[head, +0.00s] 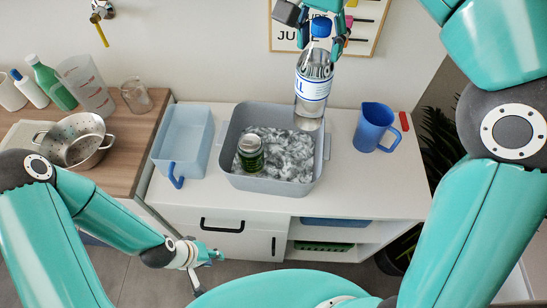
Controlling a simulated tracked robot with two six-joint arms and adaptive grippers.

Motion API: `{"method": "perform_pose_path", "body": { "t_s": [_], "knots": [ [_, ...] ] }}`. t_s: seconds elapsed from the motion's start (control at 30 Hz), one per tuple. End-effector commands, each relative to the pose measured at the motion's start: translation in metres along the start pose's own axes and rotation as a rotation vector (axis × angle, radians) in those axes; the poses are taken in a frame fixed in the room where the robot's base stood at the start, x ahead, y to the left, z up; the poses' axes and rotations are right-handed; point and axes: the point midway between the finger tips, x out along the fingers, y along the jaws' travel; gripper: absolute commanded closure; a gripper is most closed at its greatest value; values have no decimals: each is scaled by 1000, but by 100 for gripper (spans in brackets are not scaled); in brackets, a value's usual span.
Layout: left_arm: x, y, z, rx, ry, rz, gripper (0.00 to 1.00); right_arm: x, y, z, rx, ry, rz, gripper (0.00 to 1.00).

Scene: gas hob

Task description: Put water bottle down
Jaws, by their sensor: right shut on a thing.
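The water bottle (314,78) is clear with a blue cap and a white-and-blue label. It hangs nearly upright, tilted slightly, at the top middle of the head view. My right gripper (322,27) is shut on its top, around the cap and neck. The bottle's lower end overlaps the back right part of a grey tub (226,150) in the picture; it appears held above it, but the exact height is unclear. My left gripper (207,254) is low at the left, in front of the cabinet and away from the bottle. Its finger opening is too small to tell.
The tub holds ice-like pieces and a green jar (250,153). A pale blue bin (183,140) stands left of it, a blue jug (374,127) right. A colander (76,142) and bottles sit on the wooden counter. The white top between tub and jug is clear.

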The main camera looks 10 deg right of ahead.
Motion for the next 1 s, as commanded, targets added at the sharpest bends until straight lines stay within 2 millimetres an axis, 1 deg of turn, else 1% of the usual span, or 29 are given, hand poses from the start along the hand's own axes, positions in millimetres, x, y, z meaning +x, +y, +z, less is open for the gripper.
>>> {"method": "perform_pose_path", "body": {
  "t_s": [0.03,0.1,0.17,0.27,0.37,0.5,0.7,0.8,0.9,1.0],
  "knots": [
    [-3,1,0,0,0,0,69,-1,-8,0,-12,1,-3,100],
    [-3,1,0,0,0,0,69,0,-15,1,-23,1,-5,100],
    [-2,1,0,0,0,0,69,3,-19,2,-30,1,-5,100],
    [2,-1,0,0,0,0,69,15,-22,4,-34,1,-5,100],
    [10,-4,0,0,0,0,69,34,-21,7,-34,0,-4,100],
    [18,-6,0,0,0,0,69,68,-21,12,-35,-1,-3,100],
    [24,-8,0,0,0,0,69,117,-21,19,-34,0,-3,100],
    [24,-9,0,0,0,0,69,136,-21,22,-34,0,-3,100],
    [25,-9,0,0,0,0,69,149,-22,24,-33,1,-5,100],
    [25,-9,0,0,0,0,69,155,-22,24,-33,2,-6,100]
  ]
}}
